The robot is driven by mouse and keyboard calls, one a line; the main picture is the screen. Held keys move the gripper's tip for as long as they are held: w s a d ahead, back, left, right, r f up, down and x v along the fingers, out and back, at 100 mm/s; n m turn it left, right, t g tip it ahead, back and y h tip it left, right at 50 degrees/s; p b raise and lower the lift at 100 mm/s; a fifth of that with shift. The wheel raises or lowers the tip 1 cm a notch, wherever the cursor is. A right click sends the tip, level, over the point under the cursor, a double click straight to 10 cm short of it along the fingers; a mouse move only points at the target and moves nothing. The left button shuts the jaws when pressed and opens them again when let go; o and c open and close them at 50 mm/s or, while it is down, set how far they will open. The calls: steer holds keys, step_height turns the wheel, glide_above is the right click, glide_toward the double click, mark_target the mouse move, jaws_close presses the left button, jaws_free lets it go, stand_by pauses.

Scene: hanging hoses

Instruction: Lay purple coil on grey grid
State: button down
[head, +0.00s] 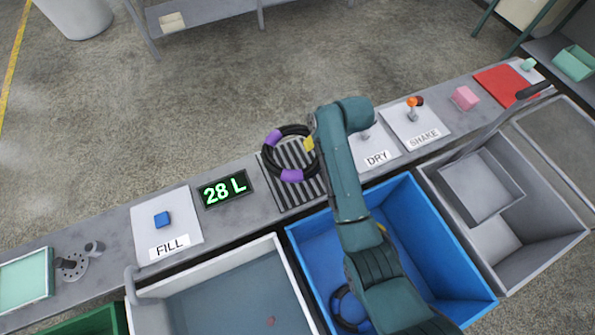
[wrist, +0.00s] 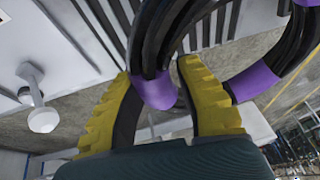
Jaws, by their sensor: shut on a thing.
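The purple coil is a black hose ring with purple bands (head: 292,175). It appears over the grey grid (head: 283,203), a striped plate on the bench, in the head view. My gripper (head: 309,143) is shut on the coil at its right side. In the wrist view the yellow fingers (wrist: 165,100) close around the hose at a purple band (wrist: 157,91), and another purple band (wrist: 254,82) shows to the right. Grid slats show behind the coil there. I cannot tell whether the coil touches the grid.
A blue bin (head: 316,252) lies below my arm with a dark ring (head: 347,308) inside. A display reading 28 L (head: 224,190) and the FILL plate (head: 180,213) are left of the grid. The DRY (head: 377,158) and SHAKE (head: 424,137) plates are to the right.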

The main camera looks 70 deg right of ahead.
steer(key=f+b, duration=0.1)
steer(key=f, duration=0.2)
steer(key=s+d+f, duration=0.1)
steer(key=f, duration=0.2)
steer(key=d+f+b, duration=0.1)
steer(key=f, duration=0.3)
steer(key=shift+s+b, duration=0.35)
steer(key=c, duration=0.8)
jaws_free()
steer(key=shift+f, duration=0.1)
steer(key=p+v, duration=0.3)
steer(key=v, duration=0.9)
steer(key=shift+a, duration=0.1)
